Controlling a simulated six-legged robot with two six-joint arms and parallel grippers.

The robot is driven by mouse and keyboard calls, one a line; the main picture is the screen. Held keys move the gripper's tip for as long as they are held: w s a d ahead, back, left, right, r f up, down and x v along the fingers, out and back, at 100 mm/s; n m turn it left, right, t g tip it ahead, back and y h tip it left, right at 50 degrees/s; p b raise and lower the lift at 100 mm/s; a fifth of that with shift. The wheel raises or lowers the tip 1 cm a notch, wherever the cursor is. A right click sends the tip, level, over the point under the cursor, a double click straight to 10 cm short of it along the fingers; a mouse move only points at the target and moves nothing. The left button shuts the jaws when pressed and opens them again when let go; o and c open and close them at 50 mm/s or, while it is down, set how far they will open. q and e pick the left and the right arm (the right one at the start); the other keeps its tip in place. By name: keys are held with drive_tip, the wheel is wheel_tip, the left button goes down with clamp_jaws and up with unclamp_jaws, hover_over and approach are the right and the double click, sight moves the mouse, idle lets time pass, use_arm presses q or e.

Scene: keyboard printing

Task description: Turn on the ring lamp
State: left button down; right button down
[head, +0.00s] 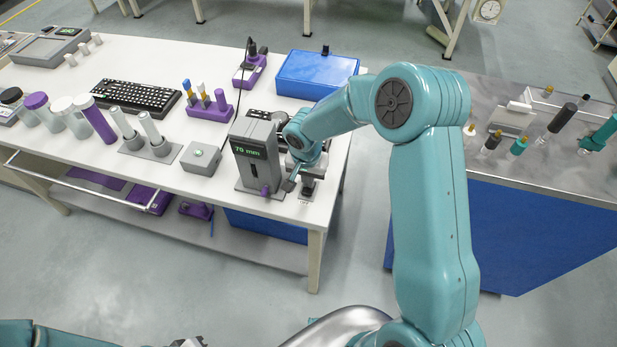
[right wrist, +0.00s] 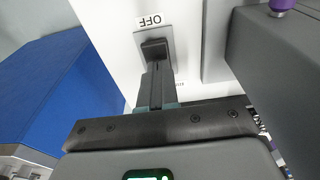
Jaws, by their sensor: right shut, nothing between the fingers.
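A dark switch (right wrist: 153,47) sits on a small grey plate by a label reading OFF (right wrist: 150,20) in the right wrist view. In the head view the label (head: 304,202) lies at the front right of the white table. My right gripper (head: 290,184) is shut and empty, low over this corner. In the right wrist view its fingers (right wrist: 157,72) reach to the switch and overlap its lower edge; I cannot tell whether they touch. My arm covers part of this spot, and I cannot make out the ring lamp clearly. Only a bit of my left gripper (head: 188,342) shows at the bottom edge.
A grey device (head: 250,150) reading 70 mm stands just left of my right gripper. A blue box (head: 316,75) lies behind, and a keyboard (head: 136,96) and a small grey box (head: 201,158) lie to the left. A metal-topped table (head: 540,172) stands at the right.

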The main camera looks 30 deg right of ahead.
drive_tip(key=r, duration=0.1)
drive_tip(key=r+p, duration=0.1)
drive_tip(key=r, duration=0.1)
drive_tip(key=r+p, duration=0.1)
drive_tip(key=r, duration=0.1)
drive_tip(key=shift+w+d, duration=0.35)
drive_tip(key=shift+d, duration=0.05)
wheel_tip(320, 180, up, 9)
drive_tip(key=d+b, duration=0.1)
drive_tip(key=shift+w, duration=0.45)
drive_tip(key=shift+s+f, duration=0.1)
